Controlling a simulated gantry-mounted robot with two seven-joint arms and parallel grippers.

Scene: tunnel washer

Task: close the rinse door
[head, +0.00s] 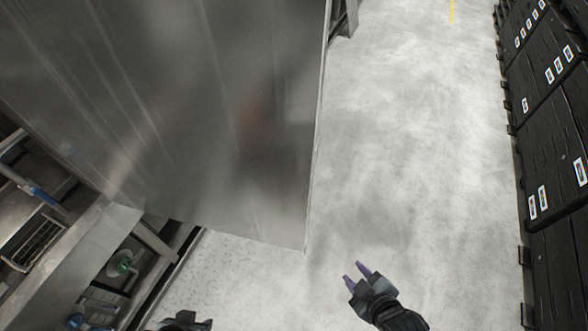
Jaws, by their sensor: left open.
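A large flat brushed-metal panel (215,110), which looks like the rinse door, fills the upper left and middle of the head view. It stands out over the floor, its right edge running down to a corner near the view's lower middle. No handle shows on it. My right gripper (357,276) is below and right of that corner, apart from the panel. Its two purple fingers are spread and empty. My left gripper (186,320) is at the bottom edge, below the panel, partly cut off by the frame. It is open, and nothing shows in it.
Black crates (548,95) with white labels are stacked along the right side. The pale floor (420,130) between them and the panel is clear.

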